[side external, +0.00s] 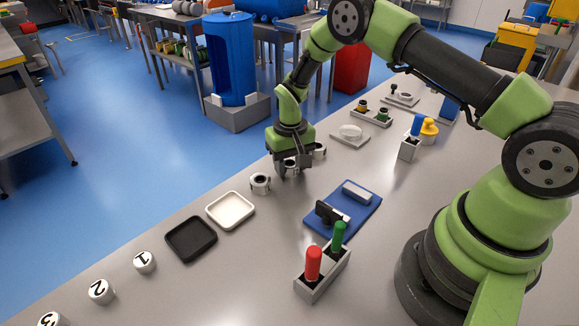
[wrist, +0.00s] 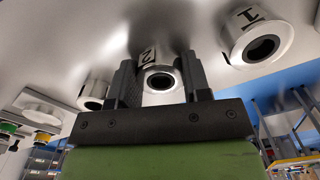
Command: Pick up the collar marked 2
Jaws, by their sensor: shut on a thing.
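The collar marked 2 is a silver ring with a dark bore, seen in the wrist view (wrist: 160,84) between my fingers, its number partly visible. My gripper (side external: 289,170) is low at the table in the side view, and its two fingers also show in the wrist view (wrist: 160,72), one on each side of this collar, shut on it. In the side view the collar is mostly hidden by the fingers. Whether it touches the table is hard to tell.
The collar marked 1 (wrist: 257,40) stands on one side, also in the side view (side external: 260,183). Another collar (side external: 319,150) stands on the other side, close by. A white tray (side external: 230,210), a black tray (side external: 191,239) and a blue mat (side external: 362,212) lie nearer the camera.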

